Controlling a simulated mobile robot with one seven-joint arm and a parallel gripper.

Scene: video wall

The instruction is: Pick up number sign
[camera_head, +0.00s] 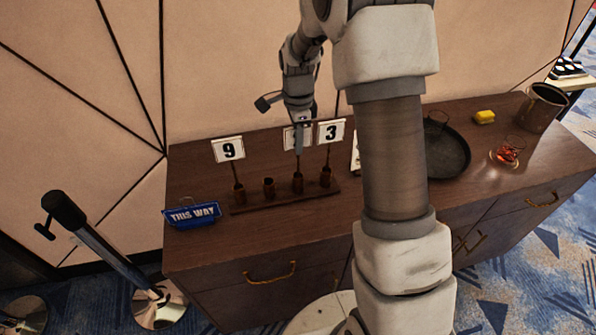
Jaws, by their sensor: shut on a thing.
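A white number sign (288,138) stands on a thin stick over a brown cup of the wooden rack (240,207). My gripper (299,145) is shut on this sign from above and hides most of its face, so its number cannot be read. The sign is upright, and its stick runs down to the cup (297,183). A sign reading 9 (228,149) stands to its left and a sign reading 3 (331,132) close to its right, each on a stick in its own cup. One cup (268,187) between the 9 and the held sign is empty.
A blue "THIS WAY" sign (192,215) stands at the cabinet's left end. A white card (355,155) is partly hidden by my arm.

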